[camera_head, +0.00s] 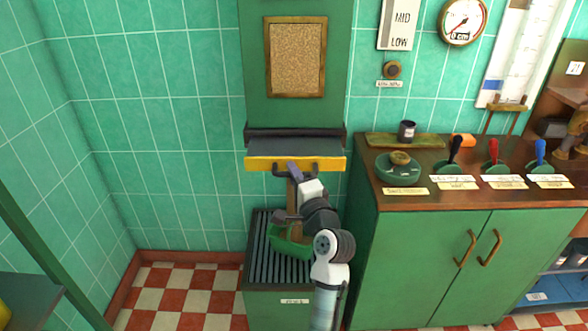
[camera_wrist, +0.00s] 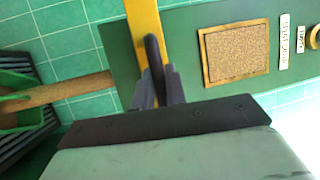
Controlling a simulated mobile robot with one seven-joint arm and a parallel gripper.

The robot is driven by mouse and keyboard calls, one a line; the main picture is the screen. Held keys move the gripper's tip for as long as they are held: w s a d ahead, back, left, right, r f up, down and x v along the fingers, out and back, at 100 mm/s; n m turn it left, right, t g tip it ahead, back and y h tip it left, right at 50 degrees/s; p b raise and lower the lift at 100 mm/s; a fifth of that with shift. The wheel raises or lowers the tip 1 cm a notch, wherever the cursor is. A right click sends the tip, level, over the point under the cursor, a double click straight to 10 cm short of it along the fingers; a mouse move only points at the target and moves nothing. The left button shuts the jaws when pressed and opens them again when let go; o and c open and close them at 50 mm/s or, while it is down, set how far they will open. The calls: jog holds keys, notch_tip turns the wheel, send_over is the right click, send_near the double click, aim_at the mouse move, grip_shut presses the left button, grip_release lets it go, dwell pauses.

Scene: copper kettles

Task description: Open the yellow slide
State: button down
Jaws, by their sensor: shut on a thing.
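The yellow slide (camera_head: 259,164) is a yellow front bar below a grey sloping plate and a dark frame on the green wall panel. In the wrist view the yellow bar (camera_wrist: 143,22) runs down from the top edge, with a dark curved handle (camera_wrist: 152,50) on it. My gripper (camera_head: 292,170) is at the middle of the bar, in front of it. In the wrist view my gripper's fingers (camera_wrist: 158,88) are shut on the dark handle, one on each side. My arm partly hides the handle in the head view.
Below the slide stands a slatted green stand (camera_head: 259,250) with a green scoop-like tool (camera_head: 285,247) with a wooden handle on it. A green cabinet (camera_head: 420,260) with a wooden top is close on the right. Tiled floor at left is clear.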

jog(key=c, duration=1.4)
grip_release()
jog(key=shift+c, duration=0.2)
jog(key=b+v, duration=0.4)
jog(key=v, duration=0.9)
jog(key=shift+s+d, duration=0.2)
jog(key=shift+s, duration=0.15)
